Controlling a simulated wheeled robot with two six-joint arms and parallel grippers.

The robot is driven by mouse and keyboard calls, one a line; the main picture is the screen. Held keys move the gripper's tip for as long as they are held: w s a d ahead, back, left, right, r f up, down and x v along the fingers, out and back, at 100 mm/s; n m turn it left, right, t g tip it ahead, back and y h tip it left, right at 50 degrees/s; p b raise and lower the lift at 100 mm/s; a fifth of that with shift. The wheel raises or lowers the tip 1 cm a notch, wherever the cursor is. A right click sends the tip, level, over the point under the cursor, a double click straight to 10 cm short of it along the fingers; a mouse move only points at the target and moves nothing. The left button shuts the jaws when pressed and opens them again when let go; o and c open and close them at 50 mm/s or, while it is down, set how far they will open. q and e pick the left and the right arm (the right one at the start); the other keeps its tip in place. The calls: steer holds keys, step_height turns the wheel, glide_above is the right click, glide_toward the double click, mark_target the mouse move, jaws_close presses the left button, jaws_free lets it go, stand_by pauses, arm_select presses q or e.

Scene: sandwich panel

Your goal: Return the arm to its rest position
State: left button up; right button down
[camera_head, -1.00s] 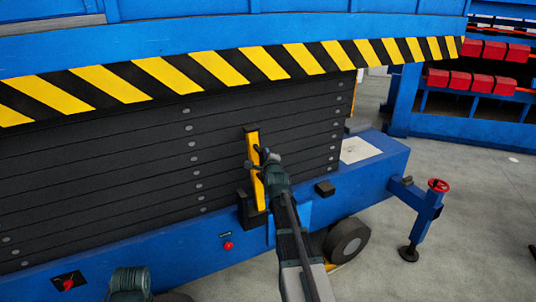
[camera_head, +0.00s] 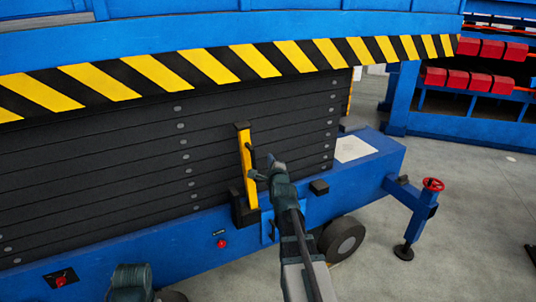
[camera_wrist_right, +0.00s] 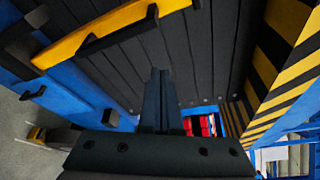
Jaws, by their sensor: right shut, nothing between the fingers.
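My right gripper (camera_head: 264,168) is shut and empty. It is just right of a yellow lever (camera_head: 246,165) that stands nearly upright in a black bracket on the blue machine base. A gap shows between the gripper's body and the lever, though I cannot tell whether the fingertips are clear of it. In the right wrist view the closed fingers (camera_wrist_right: 161,85) point at the dark slatted panel, and the yellow lever (camera_wrist_right: 110,30) crosses the upper left.
The blue base (camera_head: 180,238) carries a red button (camera_head: 221,244) and a wheel (camera_head: 343,240). A stabiliser leg with a red handwheel (camera_head: 433,184) stands at the right. A striped yellow-black beam (camera_head: 210,66) overhangs the dark panel. Grey floor (camera_head: 480,230) is open at the right.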

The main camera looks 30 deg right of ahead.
steer(key=shift+v, duration=1)
steer(key=shift+f, duration=0.15)
steer(key=s+a+f+n+g+y, duration=0.2)
steer(key=a+f+n, duration=0.3)
steer(key=a, duration=0.4)
steer(key=s+a+f+n+g+y, duration=0.2)
steer(key=a+f+n+g, duration=0.15)
steer(key=a+n, duration=0.4)
steer(key=s+a+f+n+g+y, duration=0.25)
steer(key=a+f+n, duration=0.2)
steer(key=a, duration=0.55)
steer(key=s+a+f+n+g, duration=0.3)
steer(key=s+a+n, duration=0.3)
steer(key=s, duration=0.3)
steer(key=s+a+f+n+g+h, duration=0.1)
steer(key=s+a+f+n+g, duration=0.2)
steer(key=s+a+n, duration=0.3)
steer(key=s+n+g, duration=0.1)
steer(key=s, duration=0.3)
steer(key=shift+s+a+n+g, duration=0.3)
steer(key=shift+s+a+n, duration=0.05)
steer(key=shift+a+n, duration=0.05)
